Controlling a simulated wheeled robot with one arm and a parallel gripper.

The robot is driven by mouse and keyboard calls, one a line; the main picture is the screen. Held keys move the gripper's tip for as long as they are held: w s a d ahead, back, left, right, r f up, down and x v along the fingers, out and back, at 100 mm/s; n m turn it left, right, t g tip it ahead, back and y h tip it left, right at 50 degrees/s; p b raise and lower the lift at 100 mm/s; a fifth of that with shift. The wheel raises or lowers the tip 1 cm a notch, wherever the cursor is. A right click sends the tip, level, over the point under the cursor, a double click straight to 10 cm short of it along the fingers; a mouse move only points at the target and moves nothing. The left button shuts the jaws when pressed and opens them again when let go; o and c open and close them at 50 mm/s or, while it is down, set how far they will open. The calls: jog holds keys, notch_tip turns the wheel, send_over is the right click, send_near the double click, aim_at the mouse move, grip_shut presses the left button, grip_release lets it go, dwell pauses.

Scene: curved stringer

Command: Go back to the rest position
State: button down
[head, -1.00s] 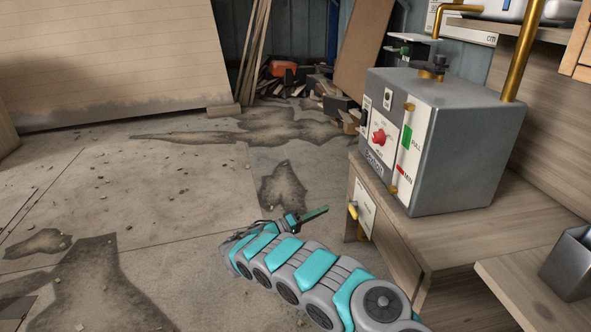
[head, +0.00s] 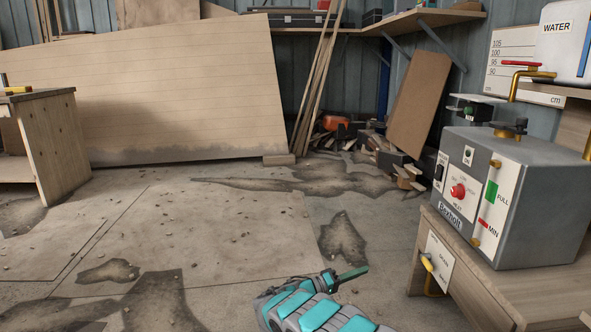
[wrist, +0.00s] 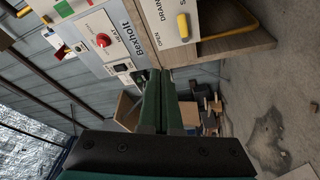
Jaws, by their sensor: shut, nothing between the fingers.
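My gripper (head: 352,274) shows at the bottom of the head view, at the end of my teal and grey arm. It is out over the concrete floor, to the left of the bench with the grey box. In the wrist view, the two green fingers of my gripper (wrist: 159,100) lie side by side, shut and empty. Nothing touches the fingertips in the head view.
A grey Bexholt box (head: 540,190) with a red knob (head: 458,191) stands on a wooden bench (head: 480,285) at right. A yellow drain handle (head: 427,262) sticks out of the bench's side. A workbench (head: 55,140) stands at left.

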jog(key=s+d+r+m+g, duration=0.2)
jog(key=s+d+r+g, duration=0.4)
jog(key=s+d+r, duration=0.5)
jog(key=s+d+r+m+g+y, duration=0.1)
jog(key=s+d+r+g+y, duration=0.2)
jog(key=s, duration=0.5)
jog(key=s+d+r+g+y, duration=0.1)
jog(key=s+d+r+g, duration=0.1)
jog(key=s+d+r, duration=0.4)
jog(key=s+a+f+y, duration=0.2)
jog(key=s+a+y, duration=0.1)
jog(key=s, duration=0.5)
jog(key=s+a+f+y, duration=0.2)
jog(key=s+a+y, duration=0.15)
jog(key=s, duration=0.55)
jog(key=s+a+f+n+t+y, duration=0.35)
jog(key=s+a+y, duration=0.45)
jog(key=s+a, duration=0.8)
notch_tip(320, 180, up, 13)
jog(key=w+a+p, duration=0.1)
jog(key=a+p, duration=0.1)
jog(key=p, duration=1.2)
jog(key=shift+w+g, duration=0.35)
jog(key=shift+w, duration=0.05)
